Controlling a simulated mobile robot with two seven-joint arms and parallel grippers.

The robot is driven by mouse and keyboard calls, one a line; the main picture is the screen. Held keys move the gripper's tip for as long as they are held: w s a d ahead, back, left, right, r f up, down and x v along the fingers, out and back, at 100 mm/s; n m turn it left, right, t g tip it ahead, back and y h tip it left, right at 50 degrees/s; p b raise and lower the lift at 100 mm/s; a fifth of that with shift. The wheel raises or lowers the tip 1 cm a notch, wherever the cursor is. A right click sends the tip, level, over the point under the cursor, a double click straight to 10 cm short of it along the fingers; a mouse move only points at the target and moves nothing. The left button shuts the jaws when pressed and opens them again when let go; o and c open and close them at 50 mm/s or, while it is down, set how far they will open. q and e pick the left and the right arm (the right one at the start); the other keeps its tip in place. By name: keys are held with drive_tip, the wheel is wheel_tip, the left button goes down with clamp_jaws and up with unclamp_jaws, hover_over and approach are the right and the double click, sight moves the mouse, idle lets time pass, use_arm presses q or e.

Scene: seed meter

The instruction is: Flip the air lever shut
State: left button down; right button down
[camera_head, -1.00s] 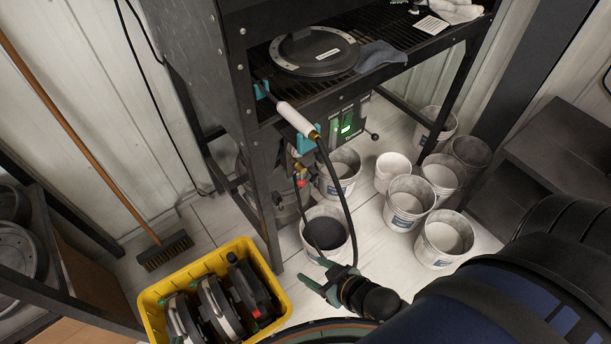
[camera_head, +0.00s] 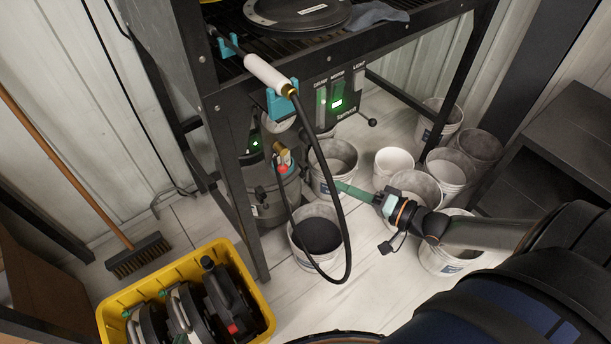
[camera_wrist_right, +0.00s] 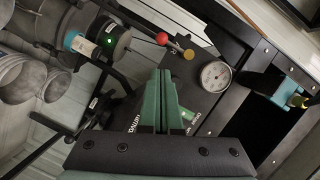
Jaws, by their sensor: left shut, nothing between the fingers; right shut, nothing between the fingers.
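The air lever has a red ball tip (camera_head: 283,169) and sits by a brass fitting (camera_head: 280,150) under the black bench, at its front left. In the right wrist view the red ball (camera_wrist_right: 162,38) shows on a short lever leading to a brass valve (camera_wrist_right: 188,53). My right gripper (camera_head: 338,185) is shut and empty, right of the lever and apart from it, in front of the grey buckets. Its green fingers (camera_wrist_right: 157,78) point up in the wrist view, below the red ball. My left gripper is not in view.
A black hose (camera_head: 340,190) loops down from the white-handled wand (camera_head: 268,75) between lever and gripper. A control panel (camera_head: 336,100) with a green light hangs above. A pressure gauge (camera_wrist_right: 215,76) is beside the valve. A dark-filled bucket (camera_head: 318,235) and yellow crate (camera_head: 250,275) stand below.

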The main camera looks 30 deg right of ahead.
drive_tip(key=shift+w+d+r+m+t, duration=0.15)
drive_tip(key=shift+w+d+m, duration=0.1)
drive_tip(key=shift+d, duration=0.35)
drive_tip(key=shift+w+d+r+m+t, duration=0.15)
drive_tip(key=shift+w+d, duration=0.1)
drive_tip(key=shift+d, duration=0.3)
drive_tip(key=b, duration=0.3)
approach(282, 159)
drive_tip(key=w+d+f, duration=0.3)
drive_tip(key=w, duration=0.2)
drive_tip(key=shift+w+a+f, duration=0.1)
drive_tip(key=shift+w+a, duration=0.15)
drive_tip(key=shift+a, duration=0.35)
drive_tip(key=shift+w+a+f, duration=0.15)
drive_tip(key=shift+w+a, duration=0.05)
drive_tip(key=shift+a, duration=0.45)
drive_tip(key=shift+w+a+f, duration=0.1)
drive_tip(key=shift+w+a, duration=0.15)
drive_tip(key=shift+a, duration=0.35)
drive_tip(key=shift+f+b, duration=0.1)
drive_tip(key=shift+b, duration=0.2)
